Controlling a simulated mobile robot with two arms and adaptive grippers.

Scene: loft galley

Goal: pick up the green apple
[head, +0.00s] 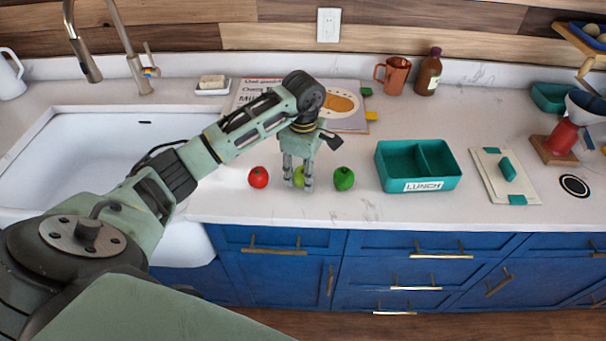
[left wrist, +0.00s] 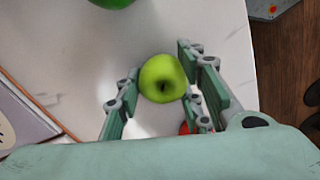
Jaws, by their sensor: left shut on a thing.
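The green apple (head: 299,176) is on the white counter, between a red tomato-like fruit (head: 258,177) and a darker green pepper-like item (head: 344,178). My left gripper (head: 298,183) points down around the apple and is shut on it. The fingers partly hide the apple in the head view. In the left wrist view the apple (left wrist: 162,79) shows between the two fingers (left wrist: 160,92). A bit of red (left wrist: 184,128) shows behind the right finger, and part of a green item (left wrist: 112,2) at the top edge. My right gripper is not in view.
A teal lunch box (head: 446,183) stands to the right, with a white board (head: 490,190) beyond it. A sink (head: 90,150) lies to the left. An open book (head: 350,124), a copper mug (head: 396,76) and a brown bottle (head: 429,76) are behind. The counter's front edge is close.

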